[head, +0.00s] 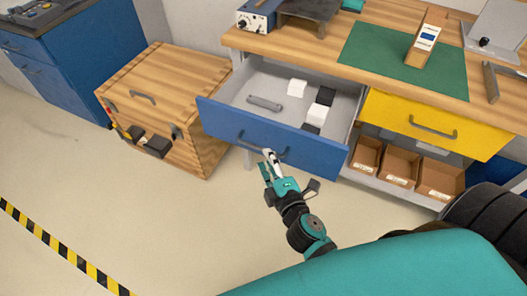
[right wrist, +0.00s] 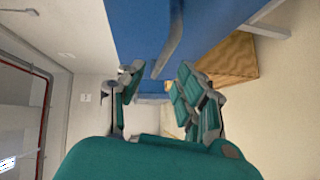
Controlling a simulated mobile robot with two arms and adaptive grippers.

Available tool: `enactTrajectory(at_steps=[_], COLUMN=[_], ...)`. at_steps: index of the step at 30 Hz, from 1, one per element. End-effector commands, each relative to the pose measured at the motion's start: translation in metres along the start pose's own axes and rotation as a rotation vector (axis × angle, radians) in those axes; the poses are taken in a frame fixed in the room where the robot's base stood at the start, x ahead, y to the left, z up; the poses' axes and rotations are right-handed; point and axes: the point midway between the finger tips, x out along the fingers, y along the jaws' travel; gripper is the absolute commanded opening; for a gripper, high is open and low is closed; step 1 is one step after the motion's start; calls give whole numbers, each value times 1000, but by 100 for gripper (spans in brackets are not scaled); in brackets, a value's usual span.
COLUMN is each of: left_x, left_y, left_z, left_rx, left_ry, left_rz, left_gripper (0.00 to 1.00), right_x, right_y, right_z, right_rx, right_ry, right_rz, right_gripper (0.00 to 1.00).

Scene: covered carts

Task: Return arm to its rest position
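My right gripper (head: 269,157) is at the front of the open blue drawer (head: 225,121), close to the right end of its handle (head: 250,143). In the right wrist view, the two fingers of my right gripper (right wrist: 158,73) stand apart with nothing clamped between them. The dark drawer handle (right wrist: 172,42) shows just ahead, its near end in line with the gap. I cannot tell whether a finger touches it. My left gripper is in neither view.
The pulled-out drawer holds white and black blocks and a grey bar (head: 265,103). A yellow drawer (head: 400,114) and cardboard bins (head: 399,166) are to the right. A wooden cabinet (head: 187,85) stands left. The floor (head: 130,215) in front is clear.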

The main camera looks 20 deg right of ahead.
Motion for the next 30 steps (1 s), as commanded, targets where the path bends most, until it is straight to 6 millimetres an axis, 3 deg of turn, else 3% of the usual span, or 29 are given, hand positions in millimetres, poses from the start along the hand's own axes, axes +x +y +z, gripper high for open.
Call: enactTrajectory(at_steps=[6, 23, 26, 29, 30], left_x=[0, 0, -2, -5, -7], left_y=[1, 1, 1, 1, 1], left_z=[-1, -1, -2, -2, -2], left_rx=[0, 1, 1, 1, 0], left_ry=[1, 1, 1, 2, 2], left_rz=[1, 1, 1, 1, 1], left_gripper=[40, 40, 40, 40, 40], right_x=[-16, -16, -14, -14, -17], right_y=[0, -4, -27, -80, -108], right_z=[0, 0, 0, 1, 2], right_rx=[1, 6, 47, 140, 189], right_ry=[-2, 0, 2, -4, -13], right_rz=[-1, -8, -58, -170, -230], right_gripper=[34, 34, 34, 34, 34])
